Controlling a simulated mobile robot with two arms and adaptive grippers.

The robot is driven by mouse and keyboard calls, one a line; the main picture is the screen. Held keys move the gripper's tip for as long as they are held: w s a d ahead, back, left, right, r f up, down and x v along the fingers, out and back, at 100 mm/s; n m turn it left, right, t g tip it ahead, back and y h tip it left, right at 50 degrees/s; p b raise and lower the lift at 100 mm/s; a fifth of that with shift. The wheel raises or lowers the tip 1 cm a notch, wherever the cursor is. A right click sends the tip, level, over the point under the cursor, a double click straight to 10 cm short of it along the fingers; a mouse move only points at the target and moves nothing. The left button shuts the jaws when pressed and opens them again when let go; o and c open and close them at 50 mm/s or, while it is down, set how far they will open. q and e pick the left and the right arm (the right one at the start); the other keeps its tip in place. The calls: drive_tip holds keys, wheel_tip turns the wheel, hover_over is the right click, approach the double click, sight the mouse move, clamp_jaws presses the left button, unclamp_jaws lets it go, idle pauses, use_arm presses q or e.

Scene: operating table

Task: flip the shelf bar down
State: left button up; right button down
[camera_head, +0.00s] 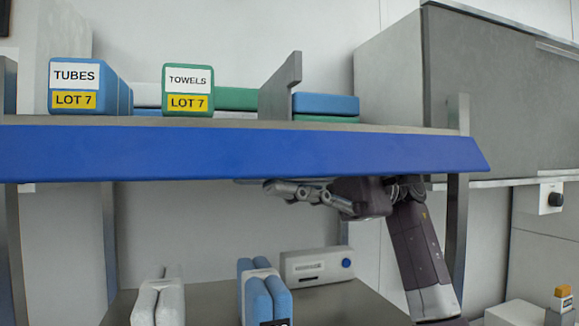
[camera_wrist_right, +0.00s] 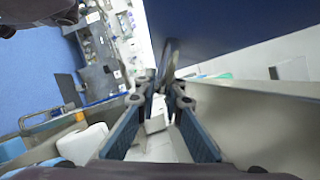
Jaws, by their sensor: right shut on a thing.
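The shelf bar (camera_head: 240,152) is a long blue panel along the front of the upper shelf, its face toward me. It also shows as a blue surface at the top of the right wrist view (camera_wrist_right: 240,20). My right gripper (camera_head: 268,186) reaches in from the lower right, just under the bar's lower edge. In the wrist view its two fingers (camera_wrist_right: 165,82) close together at the bar's edge, where a thin grey piece shows between the tips. The exact contact is partly hidden. My left gripper is in neither view.
Labelled packs, TUBES (camera_head: 75,86) and TOWELS (camera_head: 188,90), stand on the upper shelf, with a grey divider (camera_head: 280,88) beside them. White and blue packs (camera_head: 262,295) and a white box (camera_head: 316,267) stand on the lower shelf. A metal post (camera_head: 456,230) stands close right of my arm.

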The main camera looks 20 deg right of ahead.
drive_tip(key=shift+w+r+n, duration=0.1)
drive_tip(key=shift+w+n, duration=0.1)
drive_tip(key=shift+n, duration=0.1)
idle(0.4)
drive_tip(key=c, duration=2)
unclamp_jaws()
drive_tip(key=shift+c, duration=0.2)
